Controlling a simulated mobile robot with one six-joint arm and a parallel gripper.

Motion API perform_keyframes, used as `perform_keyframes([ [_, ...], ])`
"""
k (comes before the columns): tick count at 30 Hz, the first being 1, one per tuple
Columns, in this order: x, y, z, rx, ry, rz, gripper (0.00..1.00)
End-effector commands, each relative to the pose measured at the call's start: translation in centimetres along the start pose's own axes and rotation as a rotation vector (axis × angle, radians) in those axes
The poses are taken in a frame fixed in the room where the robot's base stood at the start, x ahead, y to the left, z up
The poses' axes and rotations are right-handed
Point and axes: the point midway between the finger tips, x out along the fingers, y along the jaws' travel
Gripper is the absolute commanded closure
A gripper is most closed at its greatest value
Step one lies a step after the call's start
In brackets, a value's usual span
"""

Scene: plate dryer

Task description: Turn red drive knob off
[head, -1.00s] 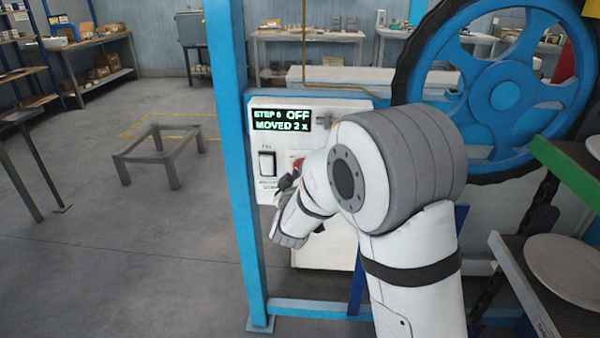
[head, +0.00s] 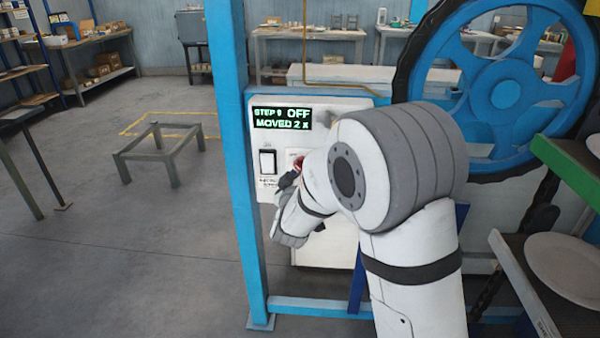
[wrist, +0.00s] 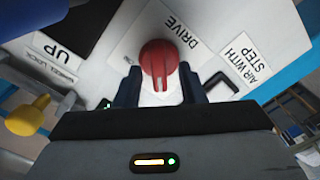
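The red drive knob (wrist: 160,58) sits on a white panel beside the label DRIVE in the wrist view. My gripper (wrist: 160,72) has its two dark fingers on either side of the knob's near part. The fingers lie very close to its sides; whether they press on it cannot be made out. In the head view only a small red part of the knob (head: 300,164) shows, behind my gripper (head: 287,183) and arm.
A rocker switch (head: 268,161) is left of the knob. The wrist view shows a yellow handle (wrist: 28,116) at the left and an AIR WITH STEP label (wrist: 243,60). A blue post (head: 238,170) stands left of the panel, a large blue wheel (head: 505,95) to its right.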

Motion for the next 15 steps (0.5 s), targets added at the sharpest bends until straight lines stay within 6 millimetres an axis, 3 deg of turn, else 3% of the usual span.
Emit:
perform_keyframes([
  [15,-7.2,-0.1,0.0,0.0,0.001,-0.001,0.64],
])
